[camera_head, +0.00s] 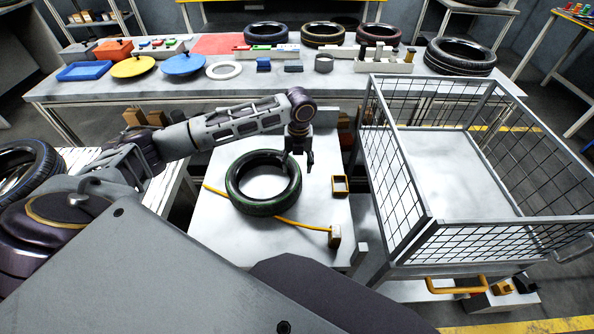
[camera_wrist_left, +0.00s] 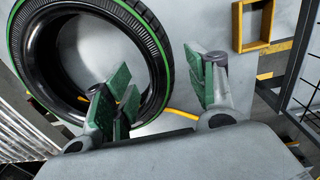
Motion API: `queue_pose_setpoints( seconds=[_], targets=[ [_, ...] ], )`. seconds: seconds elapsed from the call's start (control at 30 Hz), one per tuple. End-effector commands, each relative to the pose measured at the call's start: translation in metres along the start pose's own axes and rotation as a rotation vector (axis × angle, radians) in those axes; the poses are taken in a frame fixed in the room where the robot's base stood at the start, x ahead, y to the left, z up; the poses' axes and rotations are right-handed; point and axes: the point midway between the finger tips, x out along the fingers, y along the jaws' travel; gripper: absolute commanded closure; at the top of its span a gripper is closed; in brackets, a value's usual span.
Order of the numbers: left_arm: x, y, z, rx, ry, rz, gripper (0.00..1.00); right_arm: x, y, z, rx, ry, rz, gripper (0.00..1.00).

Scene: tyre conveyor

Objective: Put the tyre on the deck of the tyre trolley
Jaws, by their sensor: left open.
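The tyre (camera_head: 236,197) is black with a green line and lies flat on the white conveyor table. It also fills the upper left of the left wrist view (camera_wrist_left: 157,52). My left gripper (camera_head: 298,163) is above the tyre's right rim, pointing down. The tyre trolley (camera_head: 428,222) stands to the right, with grey mesh sides and a bare white deck (camera_head: 450,180). My right gripper is in neither view.
A small yellow-framed box (camera_head: 340,186) and a yellow cable ending in a block (camera_head: 334,237) are right of the tyre. The trolley's mesh wall rises between table and deck. A long bench (camera_head: 330,84) behind holds several tyres, lids and trays. Another tyre (camera_head: 40,160) is at far left.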

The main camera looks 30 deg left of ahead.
Motion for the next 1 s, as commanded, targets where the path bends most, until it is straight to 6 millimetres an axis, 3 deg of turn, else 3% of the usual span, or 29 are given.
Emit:
queue_pose_setpoints(
  seconds=[0.33, 1.0],
  targets=[
    [-0.035, 0.0, 0.0, 0.0, -0.001, -0.001, 0.43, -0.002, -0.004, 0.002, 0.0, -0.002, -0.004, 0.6],
    [-0.037, 0.0, 0.0, 0.0, 0.001, -0.001, 0.43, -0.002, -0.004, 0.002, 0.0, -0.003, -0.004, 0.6]
  ],
)
